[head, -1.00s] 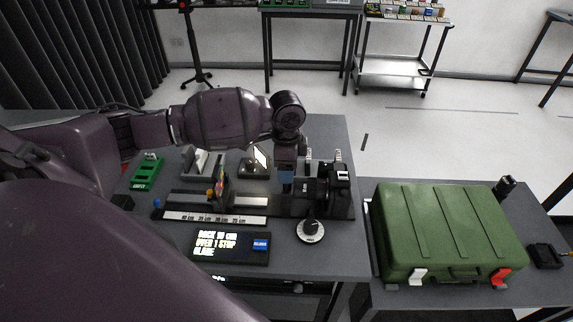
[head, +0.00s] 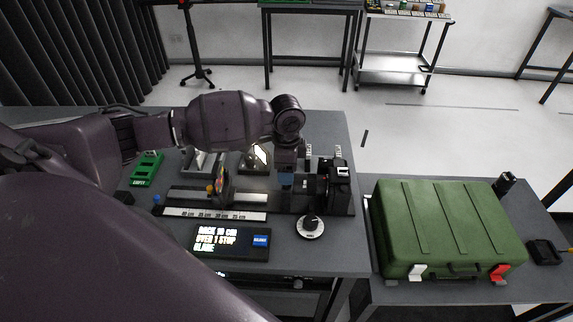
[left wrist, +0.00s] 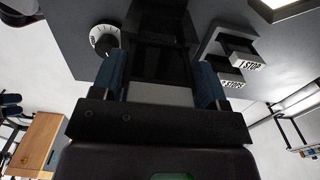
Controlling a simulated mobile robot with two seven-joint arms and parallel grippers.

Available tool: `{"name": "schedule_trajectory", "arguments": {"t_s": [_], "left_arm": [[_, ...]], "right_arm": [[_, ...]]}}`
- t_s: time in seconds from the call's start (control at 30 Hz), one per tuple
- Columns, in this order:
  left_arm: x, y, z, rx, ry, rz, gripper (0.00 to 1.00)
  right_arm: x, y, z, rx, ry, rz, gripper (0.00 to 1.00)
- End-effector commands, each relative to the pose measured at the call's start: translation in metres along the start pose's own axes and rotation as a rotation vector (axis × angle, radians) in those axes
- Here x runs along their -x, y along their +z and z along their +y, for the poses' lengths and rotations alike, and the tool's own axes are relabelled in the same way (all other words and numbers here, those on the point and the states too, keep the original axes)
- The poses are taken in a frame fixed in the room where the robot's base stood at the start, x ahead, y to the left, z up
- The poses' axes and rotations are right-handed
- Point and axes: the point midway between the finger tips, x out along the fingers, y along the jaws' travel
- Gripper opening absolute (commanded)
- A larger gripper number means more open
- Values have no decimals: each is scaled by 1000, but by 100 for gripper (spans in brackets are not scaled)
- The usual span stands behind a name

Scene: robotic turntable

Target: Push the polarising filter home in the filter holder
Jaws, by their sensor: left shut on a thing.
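My left gripper (head: 286,181) points down beside the black camera (head: 341,178), at the lens side, over the dark filter holder (head: 297,203). Its blue-padded fingers also show in the left wrist view (left wrist: 161,88), shut on a flat thing with a pale grey face, which I take to be the polarising filter (left wrist: 160,95). The fingers and dark parts around it hide most of the filter. I cannot tell how deep it sits in the holder. My right gripper is in neither view.
A dial (head: 311,227) and a display (head: 231,240) reading "BACK 10 CM OVER 1 STOP GLARE" stand in front. A scaled rail (head: 214,216) lies left. Slots marked "1 STOP" and "2 STOPS" (left wrist: 240,65) are beside the gripper. A green case (head: 450,230) stands right.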

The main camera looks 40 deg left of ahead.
Motion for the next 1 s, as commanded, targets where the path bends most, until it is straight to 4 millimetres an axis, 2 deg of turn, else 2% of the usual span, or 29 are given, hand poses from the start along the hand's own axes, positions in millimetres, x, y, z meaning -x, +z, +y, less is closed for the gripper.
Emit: {"name": "schedule_trajectory", "arguments": {"t_s": [1.0], "left_arm": [[-21,0,0,0,0,0,45]], "right_arm": [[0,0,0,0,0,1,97]]}}
